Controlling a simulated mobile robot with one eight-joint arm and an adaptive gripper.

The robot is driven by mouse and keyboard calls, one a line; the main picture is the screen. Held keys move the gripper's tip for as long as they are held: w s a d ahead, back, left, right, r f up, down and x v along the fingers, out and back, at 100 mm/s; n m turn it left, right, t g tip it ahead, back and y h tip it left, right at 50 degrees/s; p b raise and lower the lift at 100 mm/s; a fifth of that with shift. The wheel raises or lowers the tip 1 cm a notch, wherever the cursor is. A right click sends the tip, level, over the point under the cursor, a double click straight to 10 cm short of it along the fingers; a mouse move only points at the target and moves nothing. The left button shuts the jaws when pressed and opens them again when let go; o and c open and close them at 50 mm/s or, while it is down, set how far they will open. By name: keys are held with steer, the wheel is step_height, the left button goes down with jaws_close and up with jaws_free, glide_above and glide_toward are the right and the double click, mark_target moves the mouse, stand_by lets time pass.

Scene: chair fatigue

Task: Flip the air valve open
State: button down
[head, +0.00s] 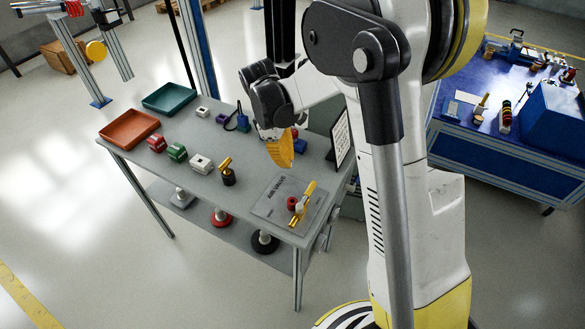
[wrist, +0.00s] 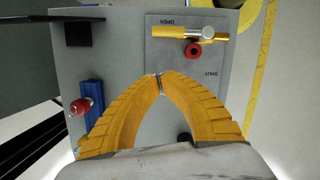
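The air valve (head: 299,207) sits on a grey plate (head: 268,209) near the front right corner of the grey table. In the wrist view the valve (wrist: 169,32) shows a yellow bar lying across the plate, a silver cylinder on it and a red knob (wrist: 193,51) beside it. The plate (wrist: 170,65) reads OPEN on the valve's far side and SHUT on the near side, right of the knob. My gripper (head: 284,165) is above the table, behind the valve and apart from it. Its yellow fingers (wrist: 159,78) meet at the tips with nothing visible between them.
A blue block with a red knob (wrist: 82,106) stands left of my fingers. A sign panel (head: 341,140) stands upright at the table's right edge. A black fixture with a yellow handle (head: 228,175) and several small blocks stand left. Trays (head: 130,128) lie at the far left.

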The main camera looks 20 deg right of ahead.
steer(key=p+v, duration=0.1)
steer(key=v, duration=0.3)
steer(key=shift+w+r, duration=0.15)
steer(key=shift+r, duration=0.25)
